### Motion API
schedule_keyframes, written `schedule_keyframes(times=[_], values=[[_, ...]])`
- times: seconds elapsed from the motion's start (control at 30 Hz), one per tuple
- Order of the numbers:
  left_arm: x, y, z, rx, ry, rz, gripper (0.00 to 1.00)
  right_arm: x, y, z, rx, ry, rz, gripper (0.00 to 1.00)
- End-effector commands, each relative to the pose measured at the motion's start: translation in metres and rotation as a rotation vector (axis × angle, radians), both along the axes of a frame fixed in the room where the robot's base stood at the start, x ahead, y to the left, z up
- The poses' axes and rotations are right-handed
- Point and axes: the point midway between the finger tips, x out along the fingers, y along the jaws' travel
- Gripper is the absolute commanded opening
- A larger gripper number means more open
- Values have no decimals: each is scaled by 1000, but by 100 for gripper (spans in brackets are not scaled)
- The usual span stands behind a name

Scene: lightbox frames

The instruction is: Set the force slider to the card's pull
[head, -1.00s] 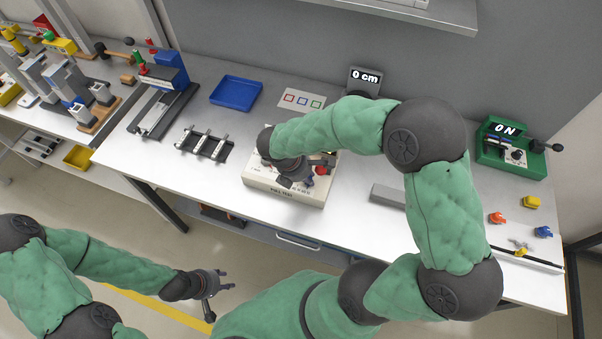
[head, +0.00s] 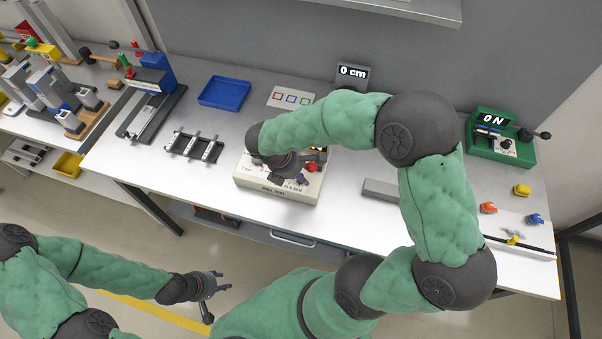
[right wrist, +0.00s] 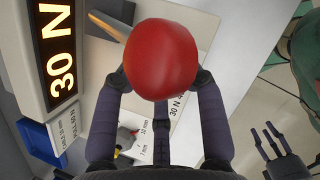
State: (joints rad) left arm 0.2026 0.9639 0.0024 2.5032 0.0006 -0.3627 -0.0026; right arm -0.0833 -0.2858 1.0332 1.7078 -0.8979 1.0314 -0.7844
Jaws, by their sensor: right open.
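The beige PULL TEST box (head: 277,198) stands at the table's front edge, largely covered by my right arm. In the right wrist view, a red round knob (right wrist: 160,58) sits between the spread fingers of my right gripper (right wrist: 158,85), which is open; I cannot tell whether they touch it. A lit display (right wrist: 60,58) on the box reads 30 N. A pale panel (right wrist: 203,35) lies behind the knob, with "30 N" printed partly hidden by a finger. I cannot make out a slider mark. My left gripper (head: 213,288) is open and empty, clear of the table.
A card (head: 291,97) with three coloured squares lies behind the box. A blue tray (head: 224,93) and a black rack (head: 195,145) lie left. A grey bar (head: 381,190) lies right.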

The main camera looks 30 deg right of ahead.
Motion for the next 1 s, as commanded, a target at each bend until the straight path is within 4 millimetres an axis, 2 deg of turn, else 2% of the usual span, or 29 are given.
schedule_keyframes(times=[0.3,0.5,0.7,1.0], values=[[0,0,0,0,0,0,40,3,24,58,1,-6,1,41],[0,0,0,0,0,0,40,4,35,86,0,-3,1,41],[0,0,0,0,0,0,40,3,40,98,0,0,-1,41],[0,0,0,0,0,0,40,3,40,100,0,0,-1,41]])
